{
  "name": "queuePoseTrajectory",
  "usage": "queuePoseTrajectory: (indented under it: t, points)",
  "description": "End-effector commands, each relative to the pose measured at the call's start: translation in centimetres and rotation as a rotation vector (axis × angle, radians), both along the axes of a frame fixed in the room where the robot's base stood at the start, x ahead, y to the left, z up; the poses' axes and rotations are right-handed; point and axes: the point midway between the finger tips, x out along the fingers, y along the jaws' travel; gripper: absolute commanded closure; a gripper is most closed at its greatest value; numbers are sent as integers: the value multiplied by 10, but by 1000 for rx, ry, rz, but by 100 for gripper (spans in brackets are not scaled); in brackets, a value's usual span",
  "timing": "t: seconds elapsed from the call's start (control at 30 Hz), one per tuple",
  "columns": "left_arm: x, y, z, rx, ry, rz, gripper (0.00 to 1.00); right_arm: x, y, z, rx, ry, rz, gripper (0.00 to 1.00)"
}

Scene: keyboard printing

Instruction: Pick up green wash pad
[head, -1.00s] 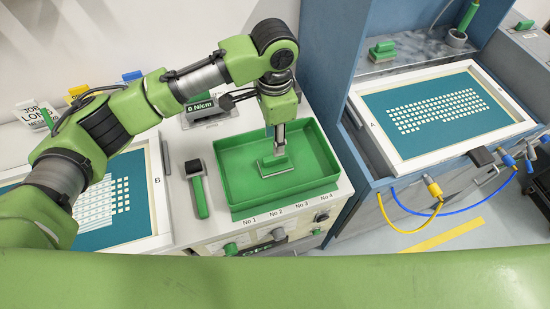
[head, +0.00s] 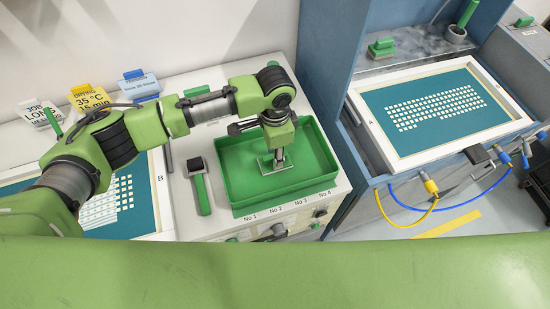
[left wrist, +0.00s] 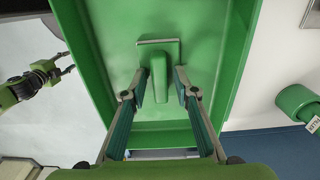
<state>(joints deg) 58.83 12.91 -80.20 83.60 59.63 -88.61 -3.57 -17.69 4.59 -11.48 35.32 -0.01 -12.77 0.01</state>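The green wash pad (head: 268,167), a flat plate with an upright green grip, lies in the green tray (head: 232,180). In the left wrist view the pad's grip (left wrist: 158,76) stands between the fingers of my left gripper (left wrist: 159,88). The fingers are open, one on each side of the grip, with a small visible gap on both sides. In the head view my left gripper (head: 279,160) points down into the tray and hides part of the pad. My right gripper (left wrist: 66,62) shows at the left of the left wrist view, open and empty.
A black-and-green tool (head: 201,188) lies left of the tray. Another green block (head: 382,47) sits on the grey shelf at right. A framed screen (head: 420,108) lies in the blue station. The tray walls surround the pad, with bare floor around it.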

Motion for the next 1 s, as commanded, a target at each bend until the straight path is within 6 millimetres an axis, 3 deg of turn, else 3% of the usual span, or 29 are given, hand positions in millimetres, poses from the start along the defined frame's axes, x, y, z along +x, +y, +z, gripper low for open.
queuePoseTrajectory:
  t: [0.03, 0.1, 0.57, 0.77, 1.0]
  points:
    - [0, 0, 0, 0, 0, 0, 90, 1, 0, 0, 0, -2, 0, 60]
    - [0, 0, 0, -1, 0, 0, 100, 3, 0, 0, 1, -4, 0, 60]
    - [1, -1, 7, -3, -1, 0, 100, 13, 1, -1, 2, -19, 0, 60]
    - [1, -1, 32, -4, -3, -2, 100, 12, 1, -7, 2, -18, 0, 60]
    - [-37, 7, 75, -5, -5, -6, 100, 12, 1, -22, 2, -18, -1, 60]
